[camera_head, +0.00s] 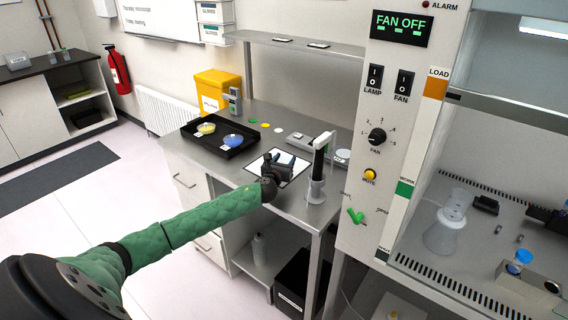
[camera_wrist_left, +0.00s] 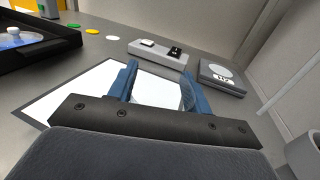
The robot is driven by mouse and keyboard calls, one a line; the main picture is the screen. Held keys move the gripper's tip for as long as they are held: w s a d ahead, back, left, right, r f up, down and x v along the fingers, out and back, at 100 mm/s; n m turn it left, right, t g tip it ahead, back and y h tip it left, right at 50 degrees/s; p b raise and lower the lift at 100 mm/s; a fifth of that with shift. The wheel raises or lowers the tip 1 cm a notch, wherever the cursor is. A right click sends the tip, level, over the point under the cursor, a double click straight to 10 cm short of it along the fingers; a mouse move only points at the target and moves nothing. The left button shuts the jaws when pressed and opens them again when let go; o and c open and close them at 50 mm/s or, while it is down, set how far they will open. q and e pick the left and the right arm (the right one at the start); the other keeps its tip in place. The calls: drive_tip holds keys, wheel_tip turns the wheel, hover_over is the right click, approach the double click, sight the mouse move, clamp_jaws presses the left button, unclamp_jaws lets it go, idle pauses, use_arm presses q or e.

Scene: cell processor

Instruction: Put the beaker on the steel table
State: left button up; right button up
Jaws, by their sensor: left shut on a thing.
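My left gripper (camera_head: 281,163) reaches over the steel table (camera_head: 225,168), above a white mat with a dark border (camera_head: 252,166). In the left wrist view its two blue fingers (camera_wrist_left: 160,88) stand apart with a clear glass thing between them, which I take to be the beaker (camera_wrist_left: 186,94). Only its faint curved edge shows against the white mat (camera_wrist_left: 92,88). The gripper is shut on it. In the head view the beaker is hard to make out behind the gripper. I cannot tell whether its base touches the mat. My right gripper is not in view.
A black tray (camera_head: 226,152) with yellow and blue dishes lies left of the mat. A grey device (camera_wrist_left: 160,53) and a scale (camera_wrist_left: 222,78) lie behind. A glass flask (camera_head: 444,234) stands in the cabinet.

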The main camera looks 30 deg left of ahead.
use_arm(q)
drive_tip(key=shift+s+f, duration=0.1)
drive_tip(key=shift+f, duration=0.9)
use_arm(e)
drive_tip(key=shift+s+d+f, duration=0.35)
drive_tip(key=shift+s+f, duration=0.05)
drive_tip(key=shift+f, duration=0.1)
use_arm(q)
drive_tip(key=shift+f, duration=0.1)
drive_tip(key=o, duration=1.4)
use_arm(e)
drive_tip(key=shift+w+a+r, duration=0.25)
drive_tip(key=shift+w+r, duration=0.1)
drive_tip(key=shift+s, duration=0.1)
